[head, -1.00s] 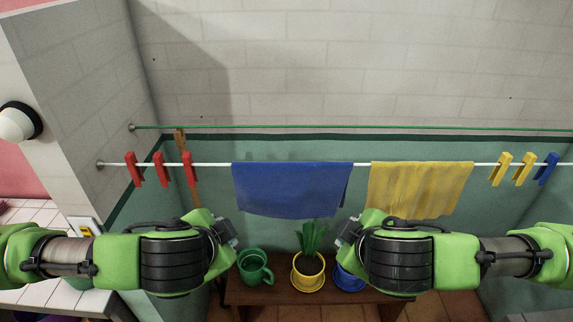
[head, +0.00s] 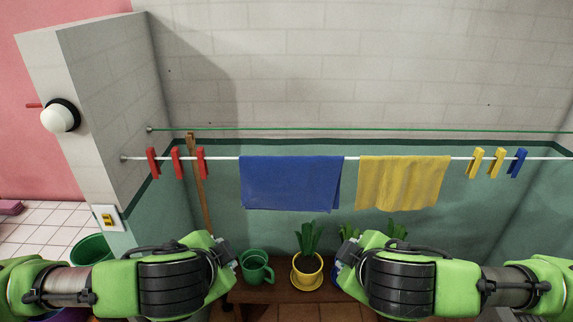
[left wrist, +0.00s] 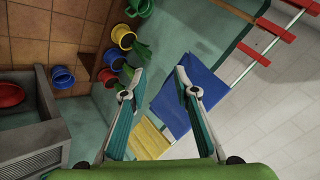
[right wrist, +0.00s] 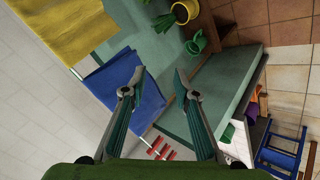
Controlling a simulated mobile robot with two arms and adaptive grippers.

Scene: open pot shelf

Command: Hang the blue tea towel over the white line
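The blue tea towel (head: 290,184) hangs folded over the white line (head: 222,158), left of a yellow towel. It also shows in the left wrist view (left wrist: 195,98) and the right wrist view (right wrist: 117,80), apart from the fingers. My left gripper (left wrist: 158,77) is open and empty, below and left of the towel in the head view. My right gripper (right wrist: 155,80) is open and empty, below and right of it. In the head view the forearms show, and the fingertips (head: 226,252) (head: 346,254) are hard to make out.
The yellow towel (head: 403,183) hangs on the line. Red pegs (head: 177,162) sit left; yellow pegs (head: 476,163) and a blue peg (head: 517,163) sit right. A green line (head: 350,130) runs behind.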

